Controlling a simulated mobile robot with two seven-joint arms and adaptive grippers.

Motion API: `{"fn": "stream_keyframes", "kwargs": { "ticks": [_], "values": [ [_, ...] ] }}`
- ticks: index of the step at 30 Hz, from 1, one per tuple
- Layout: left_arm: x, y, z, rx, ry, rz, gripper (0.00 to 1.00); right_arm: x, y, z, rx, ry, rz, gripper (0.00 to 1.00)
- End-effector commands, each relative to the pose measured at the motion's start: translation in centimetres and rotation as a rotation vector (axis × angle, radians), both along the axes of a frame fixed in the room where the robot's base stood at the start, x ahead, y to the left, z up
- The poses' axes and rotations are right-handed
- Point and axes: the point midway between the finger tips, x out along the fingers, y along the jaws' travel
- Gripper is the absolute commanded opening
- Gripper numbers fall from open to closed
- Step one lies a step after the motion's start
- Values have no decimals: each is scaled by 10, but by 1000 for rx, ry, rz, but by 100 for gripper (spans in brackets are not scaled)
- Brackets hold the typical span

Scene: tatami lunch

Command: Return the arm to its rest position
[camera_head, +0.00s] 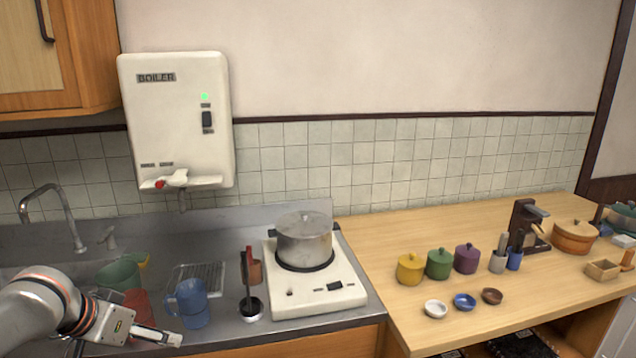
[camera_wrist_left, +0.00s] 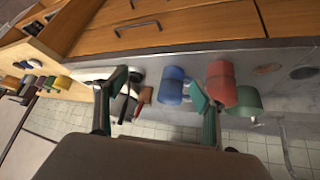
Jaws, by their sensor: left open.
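My left arm comes in from the left in the head view, over the front of the steel counter. Its gripper (camera_head: 165,336) hangs just in front of the blue mug (camera_head: 189,301). In the left wrist view the gripper (camera_wrist_left: 158,86) has its two fingers spread apart with nothing held between them. The blue mug (camera_wrist_left: 172,85) shows beyond the fingers, and a red cup (camera_wrist_left: 222,84) lies past the right finger. In the head view the red cup (camera_head: 138,306) is partly hidden by my arm. My right gripper is not in view.
A green cup (camera_head: 119,273) stands behind the red cup. A ladle stand (camera_head: 251,308) and a pot (camera_head: 304,238) on a white stove (camera_head: 322,293) are to the right. The wooden counter (camera_head: 385,245) holds jars and small bowls. A faucet (camera_head: 62,205) rises behind my arm.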

Motion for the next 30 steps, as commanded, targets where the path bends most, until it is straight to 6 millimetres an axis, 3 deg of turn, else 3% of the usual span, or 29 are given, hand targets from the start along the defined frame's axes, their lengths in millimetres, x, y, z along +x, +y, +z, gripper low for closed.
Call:
{"fn": "stream_keyframes", "kwargs": {
  "ticks": [8,14,20,24,30],
  "values": [
    [0,-61,-89,-114,-87,-71,69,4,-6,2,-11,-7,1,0],
    [-24,-96,-166,-154,-187,-75,69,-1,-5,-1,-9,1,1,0],
    [-79,-113,-239,-108,-268,-50,69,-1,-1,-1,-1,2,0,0],
    [-131,-117,-282,-32,-299,-36,69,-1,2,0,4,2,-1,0],
    [-190,-119,-315,70,-315,-44,69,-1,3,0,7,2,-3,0]
  ]
}}
